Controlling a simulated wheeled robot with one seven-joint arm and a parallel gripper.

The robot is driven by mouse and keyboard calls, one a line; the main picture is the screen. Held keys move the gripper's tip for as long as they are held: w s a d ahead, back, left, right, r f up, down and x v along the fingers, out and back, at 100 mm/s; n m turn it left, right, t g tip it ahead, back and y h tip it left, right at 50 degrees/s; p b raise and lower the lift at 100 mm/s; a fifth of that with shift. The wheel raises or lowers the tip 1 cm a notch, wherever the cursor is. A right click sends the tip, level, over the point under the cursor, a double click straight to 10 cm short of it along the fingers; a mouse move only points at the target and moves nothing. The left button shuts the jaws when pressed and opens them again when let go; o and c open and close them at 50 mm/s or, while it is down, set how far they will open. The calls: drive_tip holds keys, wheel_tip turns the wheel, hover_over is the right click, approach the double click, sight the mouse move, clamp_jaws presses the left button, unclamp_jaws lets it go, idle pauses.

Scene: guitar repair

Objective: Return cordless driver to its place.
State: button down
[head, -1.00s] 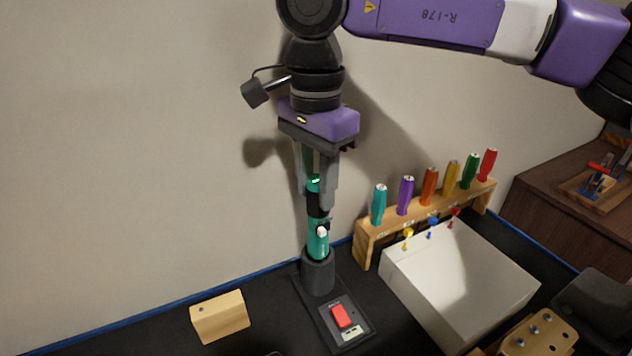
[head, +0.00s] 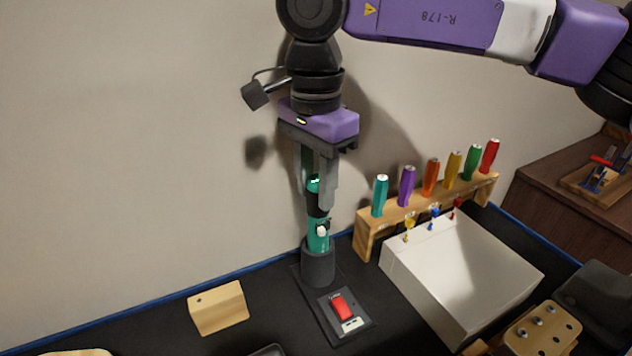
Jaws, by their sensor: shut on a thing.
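The cordless driver (head: 318,238) is teal with a black band and stands upright. Its lower end is inside the dark grey cylindrical holder (head: 317,268) on a black base plate with a red switch (head: 342,307). My gripper (head: 321,203) points down from above and is shut on the upper part of the driver. The fingers hide part of the driver's upper body, and the holder hides its tip.
A wooden rack (head: 432,209) with several coloured screwdrivers stands to the right, behind a white box (head: 460,270). A wooden block (head: 217,307) lies to the left. The wall is close behind. A drilled wooden block (head: 541,332) is at lower right.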

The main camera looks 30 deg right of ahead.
drive_tip(key=shift+f, duration=0.45)
drive_tip(key=c, duration=0.9)
unclamp_jaws()
drive_tip(key=shift+r, duration=3.95)
